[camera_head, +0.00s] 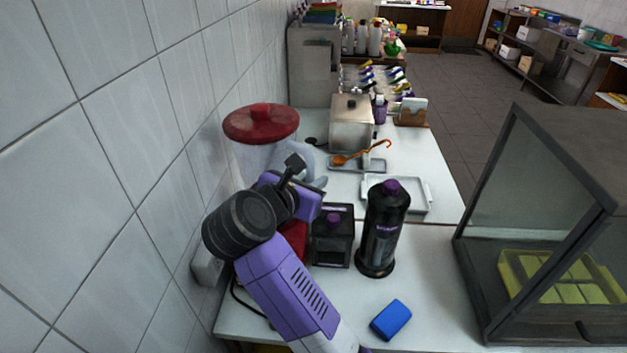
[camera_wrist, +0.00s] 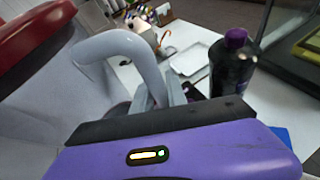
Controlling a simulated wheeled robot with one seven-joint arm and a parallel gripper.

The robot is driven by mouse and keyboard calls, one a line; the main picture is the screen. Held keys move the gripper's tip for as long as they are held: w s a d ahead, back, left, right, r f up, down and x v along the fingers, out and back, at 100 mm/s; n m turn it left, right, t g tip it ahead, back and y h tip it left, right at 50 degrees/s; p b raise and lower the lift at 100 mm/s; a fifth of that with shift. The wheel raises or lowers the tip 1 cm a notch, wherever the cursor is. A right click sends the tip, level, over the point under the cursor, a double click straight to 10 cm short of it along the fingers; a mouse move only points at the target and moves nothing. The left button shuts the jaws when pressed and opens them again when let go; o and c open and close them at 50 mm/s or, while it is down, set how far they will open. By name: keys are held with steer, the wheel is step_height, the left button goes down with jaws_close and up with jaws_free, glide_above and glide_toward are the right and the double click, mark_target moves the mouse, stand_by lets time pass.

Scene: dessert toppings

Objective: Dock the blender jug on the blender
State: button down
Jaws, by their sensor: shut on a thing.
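The blender jug, pale and translucent, has a red lid (camera_head: 261,121) and stands upright by the tiled wall. Its pale grey handle (camera_head: 312,172) faces right; the jug wall (camera_wrist: 45,105) and handle (camera_wrist: 120,48) also show in the wrist view. My gripper (camera_head: 297,166) is shut on the handle, seen closely in the wrist view (camera_wrist: 157,90). A red part (camera_head: 294,241), which looks like the blender base, shows low behind my arm. My arm hides most of it and the jug's bottom, so I cannot tell whether they touch.
A black box-shaped container (camera_head: 333,242) and a black bottle (camera_head: 384,230) with purple caps stand close on the right. A blue block (camera_head: 391,320) lies in front. A glass case (camera_head: 545,225) bounds the right side. A tray (camera_head: 410,207) lies behind the bottle.

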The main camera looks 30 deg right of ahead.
steer(key=shift+f, duration=0.4)
stand_by(0.8)
steer(key=c, duration=1.6)
jaws_free()
steer(key=shift+v, duration=1.05)
steer(key=p+v, duration=0.3)
steer(key=v, duration=0.5)
steer(key=shift+s+a, duration=0.3)
